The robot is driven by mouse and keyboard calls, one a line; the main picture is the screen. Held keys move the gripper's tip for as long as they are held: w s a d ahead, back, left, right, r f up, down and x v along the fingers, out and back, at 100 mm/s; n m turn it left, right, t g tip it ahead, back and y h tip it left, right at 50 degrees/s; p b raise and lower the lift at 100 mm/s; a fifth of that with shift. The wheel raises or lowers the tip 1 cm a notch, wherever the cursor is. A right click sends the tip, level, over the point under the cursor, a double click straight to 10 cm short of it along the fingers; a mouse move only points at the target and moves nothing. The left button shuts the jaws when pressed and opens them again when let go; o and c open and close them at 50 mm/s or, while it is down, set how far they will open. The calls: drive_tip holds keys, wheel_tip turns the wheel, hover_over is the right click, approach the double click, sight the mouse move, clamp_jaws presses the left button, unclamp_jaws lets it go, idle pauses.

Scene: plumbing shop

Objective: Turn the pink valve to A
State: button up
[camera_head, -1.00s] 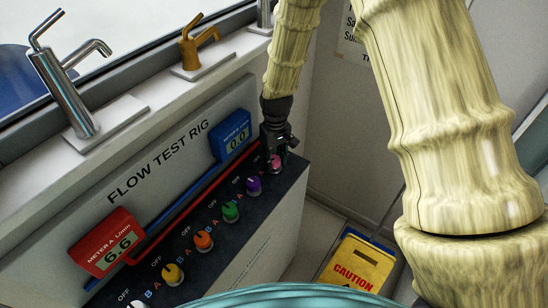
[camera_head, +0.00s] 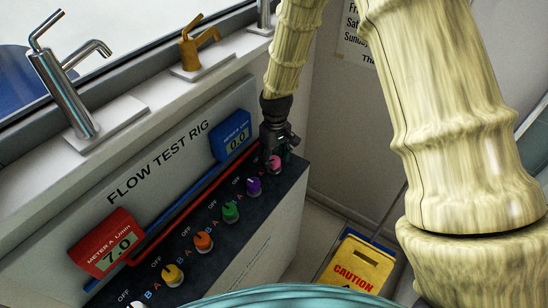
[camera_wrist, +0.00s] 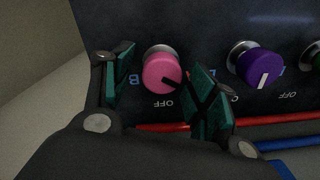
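The pink valve (camera_head: 274,163) is the far knob on the dark panel of the flow test rig. In the wrist view the pink knob (camera_wrist: 161,72) sits between the two green fingers of my gripper (camera_wrist: 162,84). The fingers are open, with gaps visible beside the knob. The knob's black pointer aims to the lower right in that view, away from the "B" at its left and past "OFF" below. The right finger hides the label there. In the head view my gripper (camera_head: 277,140) is right at the pink valve. Meter A (camera_head: 109,245) reads 7.0; meter B (camera_head: 231,136) reads 0.0.
The purple knob (camera_wrist: 260,66) is close to my right finger in the wrist view. Green (camera_head: 230,211), orange (camera_head: 203,241) and yellow (camera_head: 173,274) knobs continue along the row. A yellow caution sign (camera_head: 354,266) stands on the floor right of the rig.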

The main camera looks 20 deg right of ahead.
sight(275, 159)
wheel_tip(275, 159, up, 12)
drive_tip(key=shift+d, duration=0.15)
idle(0.7)
idle(0.4)
